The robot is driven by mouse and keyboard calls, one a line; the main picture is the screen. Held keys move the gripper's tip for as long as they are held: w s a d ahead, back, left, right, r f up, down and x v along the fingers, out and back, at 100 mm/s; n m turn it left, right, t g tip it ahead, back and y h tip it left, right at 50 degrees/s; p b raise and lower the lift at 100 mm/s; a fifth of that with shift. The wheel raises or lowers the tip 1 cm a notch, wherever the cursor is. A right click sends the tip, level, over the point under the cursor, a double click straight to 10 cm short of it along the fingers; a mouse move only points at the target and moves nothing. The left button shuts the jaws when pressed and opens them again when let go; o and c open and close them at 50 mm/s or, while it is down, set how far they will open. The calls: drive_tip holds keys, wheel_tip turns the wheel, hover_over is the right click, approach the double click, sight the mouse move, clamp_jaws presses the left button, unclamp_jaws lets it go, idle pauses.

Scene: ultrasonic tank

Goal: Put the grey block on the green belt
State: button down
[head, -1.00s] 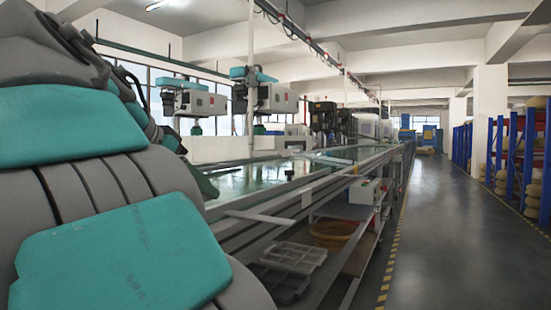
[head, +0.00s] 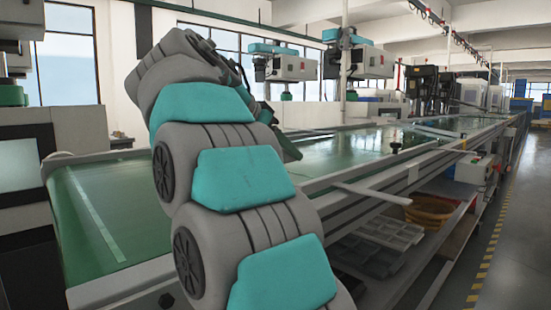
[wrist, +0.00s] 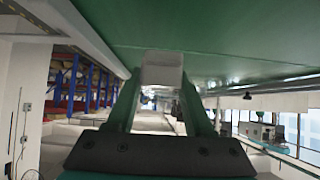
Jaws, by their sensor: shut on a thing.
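The grey block (wrist: 162,70) shows pale between the fingertips in the wrist view. My gripper (wrist: 162,80) is shut on it. The green belt (wrist: 235,35) fills the upper part of the wrist view, right by the block. I cannot tell whether the block touches the belt. In the head view the long green belt (head: 85,225) runs from the lower left to the back right, with my arm in front of its middle. My gripper and the block are hidden behind my arm there.
A metal rail edges the belt. Below it a shelf holds grey trays (head: 385,232) and a brown round basket (head: 430,208). A red-and-white control box (head: 474,168) sits on the near side. Machines stand behind the belt. The aisle floor (head: 510,255) at right is clear.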

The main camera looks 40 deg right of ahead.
drive_tip(key=w, duration=0.1)
drive_tip(key=w+d+p, duration=0.1)
drive_tip(key=w, duration=0.1)
drive_tip(key=w+d, duration=0.1)
drive_tip(key=w, duration=0.1)
drive_tip(key=shift+w+d+f, duration=0.1)
drive_tip(key=shift+f, duration=1.95)
drive_tip(key=shift+f, duration=0.2)
drive_tip(key=shift+c, duration=1.4)
unclamp_jaws()
drive_tip(key=shift+r, duration=0.4)
drive_tip(key=p+v, duration=0.2)
drive_tip(key=v, duration=0.9)
drive_tip(key=shift+a, duration=0.5)
